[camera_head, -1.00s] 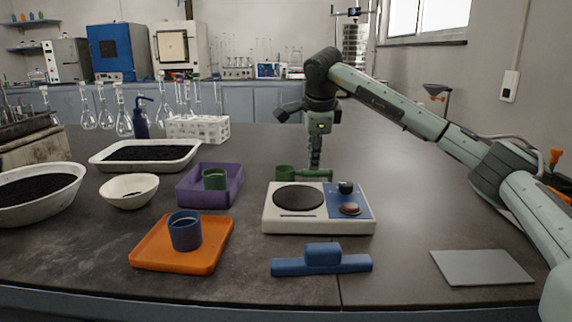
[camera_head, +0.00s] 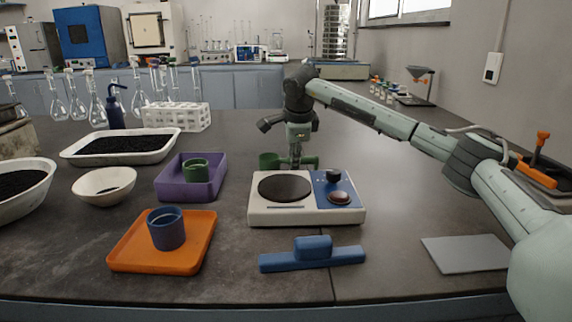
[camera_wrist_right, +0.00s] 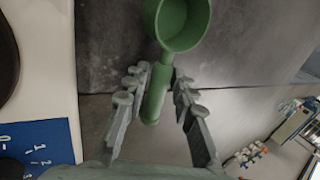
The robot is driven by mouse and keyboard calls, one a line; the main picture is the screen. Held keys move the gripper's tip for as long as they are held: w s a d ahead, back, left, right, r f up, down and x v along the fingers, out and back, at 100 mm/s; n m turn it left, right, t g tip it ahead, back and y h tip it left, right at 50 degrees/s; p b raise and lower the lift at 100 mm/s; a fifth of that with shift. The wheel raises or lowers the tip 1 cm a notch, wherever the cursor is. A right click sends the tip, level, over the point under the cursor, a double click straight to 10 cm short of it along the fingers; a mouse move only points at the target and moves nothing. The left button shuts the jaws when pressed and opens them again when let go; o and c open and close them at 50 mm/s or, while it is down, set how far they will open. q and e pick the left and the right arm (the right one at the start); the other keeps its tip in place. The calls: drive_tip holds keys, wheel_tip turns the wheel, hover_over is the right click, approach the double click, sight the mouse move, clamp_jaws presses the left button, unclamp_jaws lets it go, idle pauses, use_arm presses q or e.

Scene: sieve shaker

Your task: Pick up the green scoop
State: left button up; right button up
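The green scoop (camera_head: 270,161) lies on the dark bench just behind the white balance, its cup to the left and its handle to the right. My right gripper (camera_head: 296,162) points down over the handle from above. In the right wrist view, the scoop's cup (camera_wrist_right: 183,22) is at the top and its handle runs down between the two fingers of my right gripper (camera_wrist_right: 161,76). The fingers are apart, one on each side of the handle, with narrow gaps visible. My left gripper is not in view.
The balance (camera_head: 262,212) stands directly in front of the scoop. A purple tray (camera_head: 171,190) with a green cup (camera_head: 196,171) and an orange tray (camera_head: 125,254) with a blue cup (camera_head: 166,229) are to the left. A blue-handled tool (camera_head: 313,254) lies in front.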

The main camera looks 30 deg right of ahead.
drive_tip(key=shift+c, duration=0.4)
clamp_jaws()
drive_tip(key=shift+r, duration=0.1)
drive_tip(key=shift+r, duration=0.45)
drive_tip(key=r, duration=0.2)
drive_tip(key=a+r, duration=0.1)
drive_tip(key=shift+w+r, duration=0.15)
drive_tip(key=shift+r, duration=0.2)
drive_tip(key=w+a+r, duration=0.1)
drive_tip(key=a+r, duration=0.5)
drive_tip(key=a, duration=0.4)
drive_tip(key=shift+w+a+r, duration=0.15)
drive_tip(key=shift+a, duration=0.15)
